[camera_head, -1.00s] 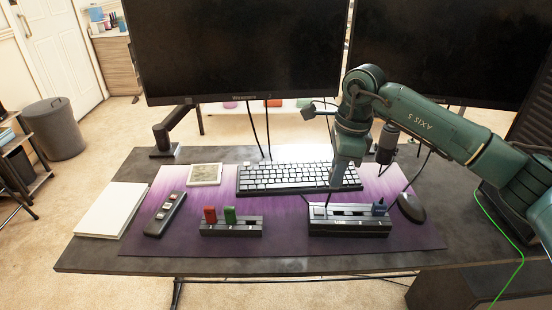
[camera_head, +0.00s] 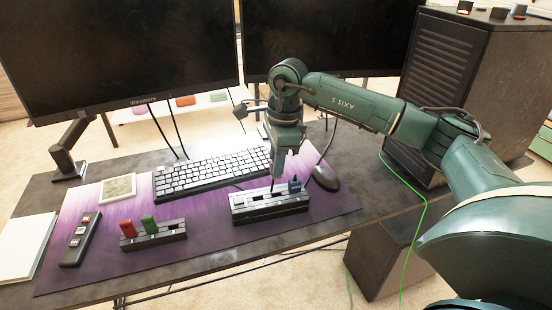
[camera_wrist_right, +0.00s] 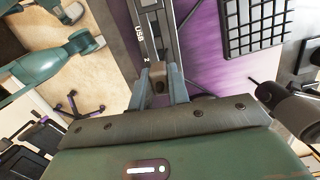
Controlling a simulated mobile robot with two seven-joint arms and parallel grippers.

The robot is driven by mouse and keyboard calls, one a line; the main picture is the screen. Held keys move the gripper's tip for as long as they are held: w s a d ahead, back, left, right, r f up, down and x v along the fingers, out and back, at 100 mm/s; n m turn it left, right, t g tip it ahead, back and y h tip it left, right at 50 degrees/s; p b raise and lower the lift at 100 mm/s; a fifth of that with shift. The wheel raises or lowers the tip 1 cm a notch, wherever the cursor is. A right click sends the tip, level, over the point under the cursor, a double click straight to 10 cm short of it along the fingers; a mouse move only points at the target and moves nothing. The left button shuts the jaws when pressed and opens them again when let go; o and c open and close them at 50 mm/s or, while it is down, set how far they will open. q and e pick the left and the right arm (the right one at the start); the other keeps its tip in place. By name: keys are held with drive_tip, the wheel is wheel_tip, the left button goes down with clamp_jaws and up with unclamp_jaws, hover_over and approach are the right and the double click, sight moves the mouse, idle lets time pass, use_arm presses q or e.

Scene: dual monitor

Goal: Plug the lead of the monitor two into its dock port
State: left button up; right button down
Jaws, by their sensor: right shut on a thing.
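The dock (camera_head: 262,212) is a long dark block with a row of ports along its top, on the front right of the purple mat. A blue plug (camera_head: 294,186) stands in its right end. My right gripper (camera_head: 276,176) points down just above the dock's middle, left of the blue plug. The dock's face with "USB" and "2" marks shows in the right wrist view (camera_wrist_right: 140,32). I cannot tell whether the lead end touches a port. Monitor two (camera_head: 325,38) stands behind, on the right. My left gripper is not in view.
A second block (camera_head: 155,238) holds a red stick and a green stick to the left. A keyboard (camera_head: 205,175) lies behind the dock, a mouse (camera_head: 323,178) to its right. The other monitor (camera_head: 110,55) stands at left. Bare mat lies between the two blocks.

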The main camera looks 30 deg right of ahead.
wheel_tip(320, 180, down, 3)
drive_tip(key=shift+b, duration=0.8)
drive_tip(key=shift+f+b, duration=0.4)
drive_tip(key=shift+f, duration=0.2)
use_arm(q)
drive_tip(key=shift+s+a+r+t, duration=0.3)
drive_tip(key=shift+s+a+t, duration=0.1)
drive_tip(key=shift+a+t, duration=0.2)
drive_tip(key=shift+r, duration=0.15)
